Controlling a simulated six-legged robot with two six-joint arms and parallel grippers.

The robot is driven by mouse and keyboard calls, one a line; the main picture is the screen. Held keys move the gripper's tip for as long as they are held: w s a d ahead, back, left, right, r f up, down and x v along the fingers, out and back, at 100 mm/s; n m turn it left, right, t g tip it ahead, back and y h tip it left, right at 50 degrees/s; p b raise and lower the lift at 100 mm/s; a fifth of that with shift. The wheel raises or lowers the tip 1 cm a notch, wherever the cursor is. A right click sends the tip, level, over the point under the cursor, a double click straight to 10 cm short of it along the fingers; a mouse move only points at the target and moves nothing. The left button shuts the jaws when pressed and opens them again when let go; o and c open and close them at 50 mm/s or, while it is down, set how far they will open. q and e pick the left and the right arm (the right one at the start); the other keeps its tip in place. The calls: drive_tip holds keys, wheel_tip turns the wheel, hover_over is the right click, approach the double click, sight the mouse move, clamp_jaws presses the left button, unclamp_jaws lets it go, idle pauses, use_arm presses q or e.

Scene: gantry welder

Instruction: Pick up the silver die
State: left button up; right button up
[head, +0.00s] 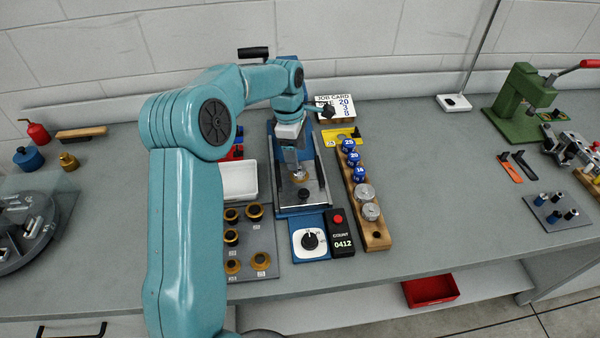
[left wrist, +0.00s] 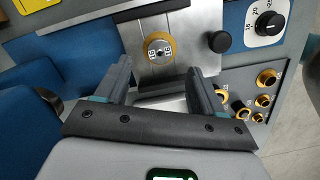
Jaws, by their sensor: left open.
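A round die with a gold rim and a silver centre (left wrist: 159,49) sits on the steel plate (left wrist: 190,30) of the blue machine; its gold edge shows in the head view (head: 301,176). My left gripper (head: 296,170) is above that plate, near the die. In the left wrist view its two fingers (left wrist: 163,80) are apart, with nothing between them, and the die lies beyond their tips. Two silver round pieces, (head: 364,193) and (head: 371,211), stand in the wooden rack to the right. I cannot tell which piece the task calls the silver die. My right gripper is not in view.
The wooden rack (head: 377,237) also holds blue numbered pieces. A grey mat (head: 262,236) carries several gold rings. A white tray (head: 239,180), a dial (head: 310,240) and a count box (head: 339,233) are close by. A black knob (left wrist: 219,42) stands on the plate.

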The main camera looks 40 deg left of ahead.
sight(299, 175)
use_arm(q)
drive_tip(key=shift+s+f, duration=0.2)
drive_tip(key=shift+f, duration=0.3)
drive_tip(key=f, duration=0.3)
drive_tip(key=f+p, duration=0.1)
drive_tip(key=shift+w+d+f, duration=0.25)
drive_tip(key=shift+w+f, duration=0.15)
drive_tip(key=shift+f, duration=0.1)
drive_tip(key=shift+s, duration=0.15)
clamp_jaws()
